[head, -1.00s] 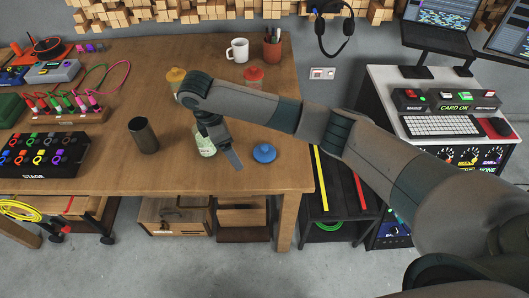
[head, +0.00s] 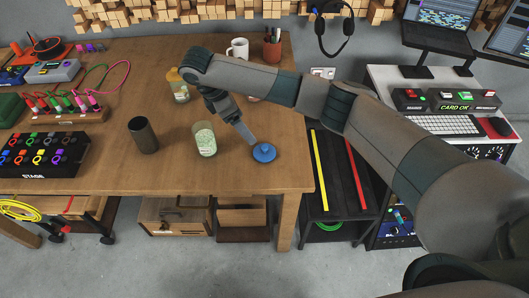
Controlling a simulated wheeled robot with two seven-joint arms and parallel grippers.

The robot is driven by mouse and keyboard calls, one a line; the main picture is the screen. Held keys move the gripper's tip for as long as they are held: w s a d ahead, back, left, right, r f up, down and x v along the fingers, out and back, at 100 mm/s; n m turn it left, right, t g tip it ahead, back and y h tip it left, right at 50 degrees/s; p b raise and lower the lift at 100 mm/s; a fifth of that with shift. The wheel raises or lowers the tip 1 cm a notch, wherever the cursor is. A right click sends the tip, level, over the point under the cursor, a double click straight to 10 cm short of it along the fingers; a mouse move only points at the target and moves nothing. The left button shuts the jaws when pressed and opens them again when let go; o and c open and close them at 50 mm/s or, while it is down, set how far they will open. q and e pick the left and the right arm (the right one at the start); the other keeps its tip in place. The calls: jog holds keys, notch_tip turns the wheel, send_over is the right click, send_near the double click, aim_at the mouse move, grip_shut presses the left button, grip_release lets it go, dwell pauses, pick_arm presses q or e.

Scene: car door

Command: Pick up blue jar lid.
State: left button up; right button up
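The blue jar lid (head: 264,153) lies on the wooden table (head: 180,170) near its front right edge. It looks like a round disc with a raised knob. My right gripper (head: 251,142) points down at the lid's back left side, with its fingertips close to or touching it. The fingers overlap in this view, so their opening and any contact cannot be told. An open-looking glass jar (head: 205,140) with a pale green label stands left of the lid. My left gripper is not in view.
A jar with a yellow lid (head: 179,86) stands behind, beside my arm. A dark cylinder (head: 143,135) stands to the left. A white mug (head: 238,49) and pen cup (head: 272,46) are at the back. The table's right edge lies just beyond the lid.

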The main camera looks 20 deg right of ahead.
send_over(261, 149)
jog(key=a, duration=0.2)
notch_tip(261, 149, down, 10)
jog(key=shift+d+r+p, duration=0.15)
jog(key=shift+r+p, duration=0.05)
jog(key=shift+p, duration=0.1)
jog(key=shift+d+f+p, duration=0.25)
jog(key=shift+f+p, duration=0.25)
jog(key=shift+f, duration=0.05)
jog(key=p+x, duration=0.1)
jog(key=x, duration=0.2)
jog(key=shift+s+f, duration=0.1)
jog(key=shift+f, duration=0.4)
jog(key=c, duration=1.1)
